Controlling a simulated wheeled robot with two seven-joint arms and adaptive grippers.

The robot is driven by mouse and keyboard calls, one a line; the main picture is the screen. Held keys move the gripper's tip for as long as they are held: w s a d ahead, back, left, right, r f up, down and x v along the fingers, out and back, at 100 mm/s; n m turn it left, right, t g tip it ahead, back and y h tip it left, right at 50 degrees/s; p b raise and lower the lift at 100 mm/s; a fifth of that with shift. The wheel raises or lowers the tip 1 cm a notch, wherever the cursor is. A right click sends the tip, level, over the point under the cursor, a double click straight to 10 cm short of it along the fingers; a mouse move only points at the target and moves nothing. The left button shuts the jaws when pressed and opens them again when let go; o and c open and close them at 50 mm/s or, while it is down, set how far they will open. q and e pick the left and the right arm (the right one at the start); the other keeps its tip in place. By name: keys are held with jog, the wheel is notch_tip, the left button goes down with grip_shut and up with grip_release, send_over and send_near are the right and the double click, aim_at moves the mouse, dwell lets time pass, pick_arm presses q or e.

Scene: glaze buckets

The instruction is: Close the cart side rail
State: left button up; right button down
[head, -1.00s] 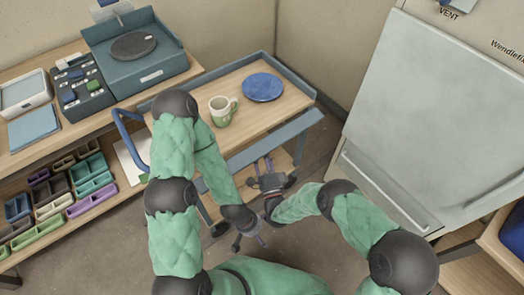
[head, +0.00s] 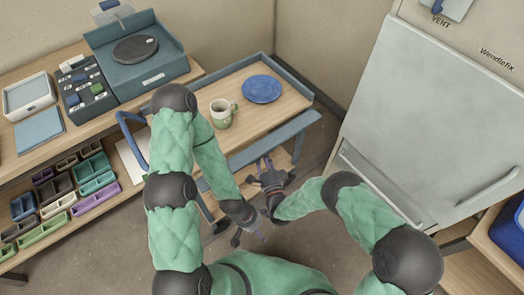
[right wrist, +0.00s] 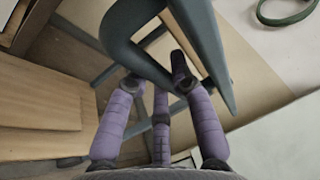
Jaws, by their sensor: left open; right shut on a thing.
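The cart (head: 240,103) has a wooden top with raised blue-grey edges at the back and right. Its blue-grey side rail (head: 295,127) runs along the near long side; its exact tilt is hard to tell. My right gripper (head: 266,165) is at the rail's near face, around its middle. My left gripper (head: 248,233) is open and empty, low in front of the cart, apart from the rail.
A white and green mug (head: 222,113) and a blue plate (head: 262,89) stand on the cart top. A blue handle (head: 130,140) is at its left end. A large pale cabinet (head: 430,110) stands close on the right, and a workbench (head: 60,137) on the left.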

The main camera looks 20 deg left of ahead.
aim_at(262, 145)
jog(key=r+n+g+h+p, duration=0.1)
jog(key=g+p, duration=0.1)
jog(key=p, duration=0.2)
jog(key=r+n+g+h+p, duration=0.1)
jog(key=r+g+h+p, duration=0.1)
jog(key=p, duration=0.3)
jog(key=r+g+h+p, duration=0.1)
jog(key=g+p, duration=0.1)
jog(key=p, duration=0.2)
jog(key=shift+s+d+r+n+g+h, duration=0.25)
jog(key=shift+d+n+g+h, duration=0.05)
jog(key=shift+d+n+h, duration=0.1)
jog(key=g+h+p, duration=0.1)
jog(key=p, duration=0.3)
jog(key=r+g+h+p, duration=0.1)
jog(key=g+h+p, duration=0.1)
jog(key=p, duration=0.2)
jog(key=a+r+n+g+h+p, duration=0.1)
jog(key=p, duration=0.3)
jog(key=shift+w+r+h+p, duration=0.15)
jog(key=shift+w+h+p, duration=0.2)
jog(key=shift+h+p, duration=0.05)
jog(key=shift+w+a+n+g+h+p, duration=0.1)
jog(key=shift+a+n+g+h+p, duration=0.1)
jog(key=shift+g+h+p, duration=0.45)
jog(key=shift+w+a+n+g+h+p, duration=0.15)
jog(key=shift+n+g+p, duration=0.1)
jog(key=shift+p, duration=0.75)
jog(key=shift+s+d, duration=0.1)
jog(key=shift+d, duration=0.05)
